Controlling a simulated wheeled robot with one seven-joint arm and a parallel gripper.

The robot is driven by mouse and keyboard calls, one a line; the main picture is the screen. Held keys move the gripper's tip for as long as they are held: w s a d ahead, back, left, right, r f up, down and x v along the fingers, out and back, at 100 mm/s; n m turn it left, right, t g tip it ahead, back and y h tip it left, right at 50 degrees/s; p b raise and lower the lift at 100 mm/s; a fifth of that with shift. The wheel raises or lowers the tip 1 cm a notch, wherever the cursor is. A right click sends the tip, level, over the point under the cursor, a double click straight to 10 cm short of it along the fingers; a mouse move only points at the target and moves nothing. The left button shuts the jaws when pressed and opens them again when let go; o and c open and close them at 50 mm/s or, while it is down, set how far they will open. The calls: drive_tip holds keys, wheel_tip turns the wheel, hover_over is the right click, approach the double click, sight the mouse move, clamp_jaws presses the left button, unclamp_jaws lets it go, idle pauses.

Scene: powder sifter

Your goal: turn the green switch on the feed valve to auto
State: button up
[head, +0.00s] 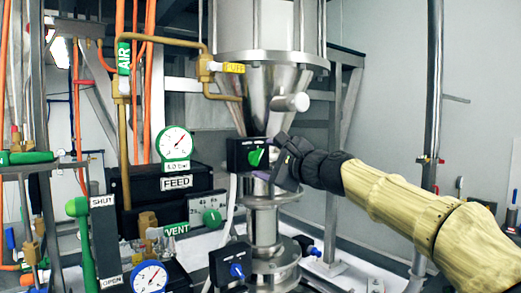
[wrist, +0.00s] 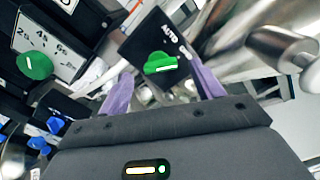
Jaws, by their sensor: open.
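The green switch (head: 256,157) sits on the front of a black box (head: 236,150), the feed valve's switch box, below the steel cone. In the wrist view the green switch (wrist: 160,63) shows a white line lying nearly level, and the lettering AUTO (wrist: 178,42) is printed above and right of it. My gripper (head: 268,162) is at the right of the box, close to its face. In the wrist view my gripper (wrist: 163,75) is open, its purple fingers on either side of the switch. I cannot tell whether they touch it.
A blue-knobbed box (head: 232,268) sits below on the column. A timer box with a green dial (head: 211,217) and the FEED gauge (head: 174,143) stand left. A steel stub (head: 291,103) juts out above my gripper. A steel post (head: 432,90) stands right.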

sight(258, 157)
drive_tip(key=shift+p+x, duration=0.6)
drive_tip(key=shift+x, duration=0.45)
drive_tip(key=shift+w+a+p, duration=0.3)
drive_tip(key=shift+w+a, duration=0.1)
drive_tip(key=shift+w, duration=0.15)
drive_tip(key=c, duration=1)
